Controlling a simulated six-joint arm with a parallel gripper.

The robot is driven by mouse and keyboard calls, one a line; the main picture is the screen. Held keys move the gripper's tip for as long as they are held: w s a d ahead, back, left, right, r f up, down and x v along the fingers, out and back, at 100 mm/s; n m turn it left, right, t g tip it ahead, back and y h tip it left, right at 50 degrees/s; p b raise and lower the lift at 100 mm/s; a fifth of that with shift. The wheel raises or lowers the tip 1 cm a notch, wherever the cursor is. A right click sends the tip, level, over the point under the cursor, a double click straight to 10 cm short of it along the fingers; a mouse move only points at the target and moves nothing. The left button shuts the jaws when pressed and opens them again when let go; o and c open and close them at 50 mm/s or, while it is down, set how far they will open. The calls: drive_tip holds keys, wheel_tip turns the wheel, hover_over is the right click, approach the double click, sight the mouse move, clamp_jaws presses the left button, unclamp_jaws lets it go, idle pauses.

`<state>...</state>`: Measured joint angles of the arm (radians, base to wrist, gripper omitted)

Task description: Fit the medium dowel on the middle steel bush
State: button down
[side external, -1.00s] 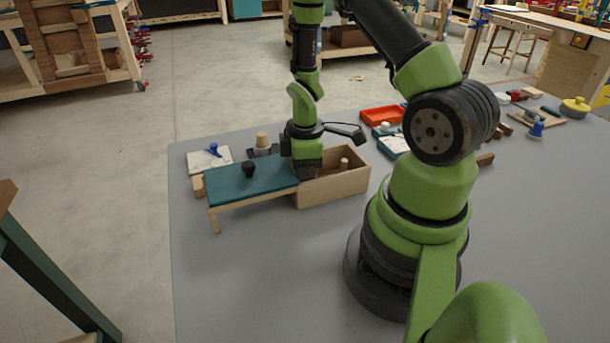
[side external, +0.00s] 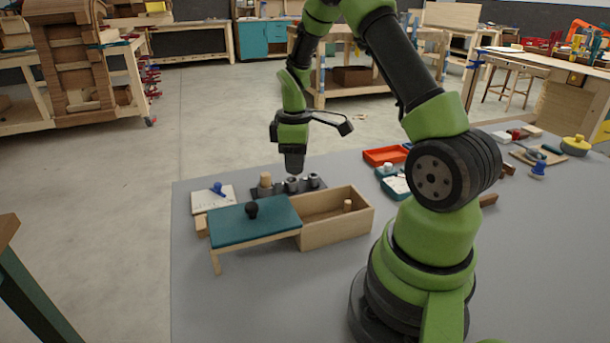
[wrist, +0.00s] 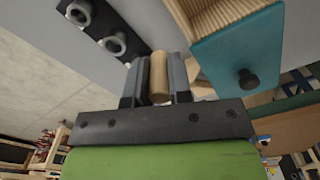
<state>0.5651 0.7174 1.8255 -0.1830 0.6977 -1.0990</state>
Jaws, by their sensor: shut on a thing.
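My gripper (side external: 293,170) hangs above the dark board (side external: 254,192) with the steel bushes. In the wrist view its two fingers (wrist: 158,82) are shut on a light wooden dowel (wrist: 158,72). This dowel cannot be made out in the side view. A thicker dowel (side external: 266,179) stands upright at the left end of the board. The middle bush (side external: 292,186) is just below my gripper, and the right bush (side external: 313,181) is bare. In the wrist view two bare, hollow bushes show, one at the edge (wrist: 80,12) and one nearer the fingers (wrist: 115,43).
An open wooden box (side external: 335,229) stands in front, with another dowel (side external: 347,205) in it. A teal lid (side external: 270,222) with a black knob (side external: 251,209) sits at its left. A white pad (side external: 211,203) lies further left. A red tray (side external: 386,155) is at the right.

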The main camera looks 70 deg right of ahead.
drive_tip(key=w+d+m, duration=0.2)
drive_tip(key=w+d, duration=0.2)
drive_tip(key=d, duration=0.3)
drive_tip(key=shift+w+a+f, duration=0.1)
drive_tip(key=shift+w+f, duration=0.05)
drive_tip(key=shift+f, duration=1.3)
drive_tip(key=shift+w+a+f, duration=0.1)
drive_tip(key=shift+f, duration=1.3)
drive_tip(key=shift+f, duration=0.95)
drive_tip(key=shift+c, duration=2)
unclamp_jaws()
wheel_tip(320, 180, up, 7)
